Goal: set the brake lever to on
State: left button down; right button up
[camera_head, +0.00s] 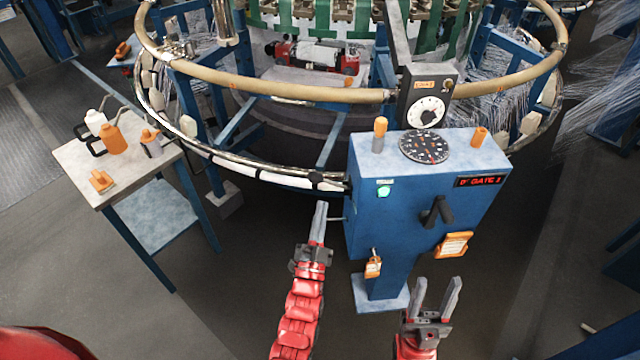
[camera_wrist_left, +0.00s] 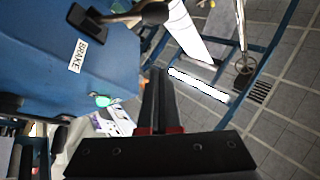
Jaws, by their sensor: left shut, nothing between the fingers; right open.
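The blue control cabinet (camera_head: 385,215) stands at centre right. In the left wrist view its blue side (camera_wrist_left: 50,50) carries a white BRAKE label (camera_wrist_left: 77,56). Beside that label is the brake lever, with a dark base plate (camera_wrist_left: 87,22), a thin rod and a round black knob (camera_wrist_left: 150,12). In the head view a dark knob (camera_head: 316,177) shows left of the cabinet, probably the same lever. My left gripper (camera_head: 321,205) is shut and empty, just left of the cabinet and below that knob; its fingers (camera_wrist_left: 158,75) point toward the knob, apart from it. My right gripper (camera_head: 437,290) is open and empty, below the cabinet front.
The cabinet front has a black handle (camera_head: 436,212), a green lamp (camera_head: 384,191) and orange tags (camera_head: 454,244). The loom's ring rail (camera_head: 230,160) runs behind my left gripper. A side table (camera_head: 75,165) with bottles stands at left.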

aim_at(317, 180)
dwell(0.3)
pick_arm(q)
jog(key=p+x, duration=0.2)
jog(key=x, duration=0.8)
jog(key=shift+w+a+f+p, duration=0.1)
jog(key=shift+a+f, duration=0.2)
jog(key=shift+f, duration=0.25)
jog(key=shift+w+a+f+p, duration=0.15)
jog(key=shift+a+f, duration=0.2)
jog(key=shift+f, duration=0.2)
jog(key=shift+s+a+f+p, duration=0.1)
jog(key=shift+a+f, duration=0.2)
jog(key=shift+f, duration=0.25)
jog(key=shift+f, duration=0.1)
jog(key=shift+a+f+n+t+y+b, duration=0.4)
jog(key=shift+f+n+y+b, duration=0.4)
jog(key=shift+n+b, duration=0.75)
notch_tip(317, 180, down, 9)
jog(key=n+g+y+b, duration=0.3)
jog(key=n+y+b, duration=0.8)
jog(key=n+b, duration=0.5)
jog(key=shift+a+n+y+b, duration=0.3)
jog(key=shift+a+n+b, duration=0.1)
jog(key=shift+n, duration=0.45)
